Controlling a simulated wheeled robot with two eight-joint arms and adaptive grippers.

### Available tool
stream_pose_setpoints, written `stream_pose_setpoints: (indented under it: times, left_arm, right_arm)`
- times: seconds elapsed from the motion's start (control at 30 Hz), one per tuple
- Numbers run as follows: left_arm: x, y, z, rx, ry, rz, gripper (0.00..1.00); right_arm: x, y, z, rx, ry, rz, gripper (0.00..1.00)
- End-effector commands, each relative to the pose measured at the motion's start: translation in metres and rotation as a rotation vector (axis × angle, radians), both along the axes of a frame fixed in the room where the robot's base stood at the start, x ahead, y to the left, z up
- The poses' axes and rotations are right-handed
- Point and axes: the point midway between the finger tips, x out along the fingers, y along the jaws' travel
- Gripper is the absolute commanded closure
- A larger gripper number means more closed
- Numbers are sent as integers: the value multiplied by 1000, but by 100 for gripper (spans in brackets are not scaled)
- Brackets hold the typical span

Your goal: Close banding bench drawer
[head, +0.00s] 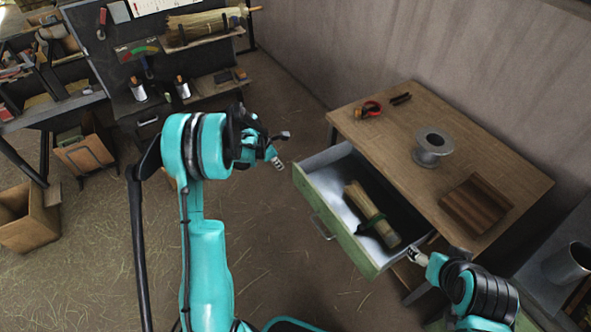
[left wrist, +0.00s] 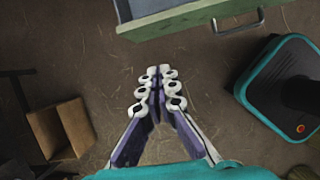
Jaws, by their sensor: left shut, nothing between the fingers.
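The banding bench (head: 385,145) has a brown wooden top. Its drawer (head: 345,235) is pulled out, with a green front, a metal handle (head: 322,228) and a pale inside. A straw bundle (head: 365,203) with a dark green band lies in it. My left gripper (head: 280,165) is shut and empty, in the air left of the drawer's far corner. In the left wrist view its fingers (left wrist: 158,85) are together, apart from the green drawer front (left wrist: 190,20). My right gripper (head: 415,256) is by the drawer's near right corner; contact and finger opening are unclear.
On the bench top are a metal spool (head: 432,148), a brown slatted block (head: 475,203), a red-and-black tool (head: 368,109) and dark pliers (head: 401,98). A tool bench (head: 205,85) stands at the back left. A cardboard box (head: 28,218) is on the straw-strewn floor.

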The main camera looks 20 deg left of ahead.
Motion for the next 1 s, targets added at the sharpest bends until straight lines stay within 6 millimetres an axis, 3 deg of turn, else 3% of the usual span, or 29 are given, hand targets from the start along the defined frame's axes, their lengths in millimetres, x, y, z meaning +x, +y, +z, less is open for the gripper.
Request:
stream_pose_setpoints:
  times: [0.27,0.67,1.0]
  left_arm:
    - [8,1,-30,-32,21,62,100]
    - [32,-19,-108,-29,21,60,100]
    - [62,-42,-105,-29,19,60,100]
  right_arm:
    - [0,0,-5,0,0,0,30]
    - [0,0,-34,0,0,0,30]
    - [0,0,-43,0,0,0,30]
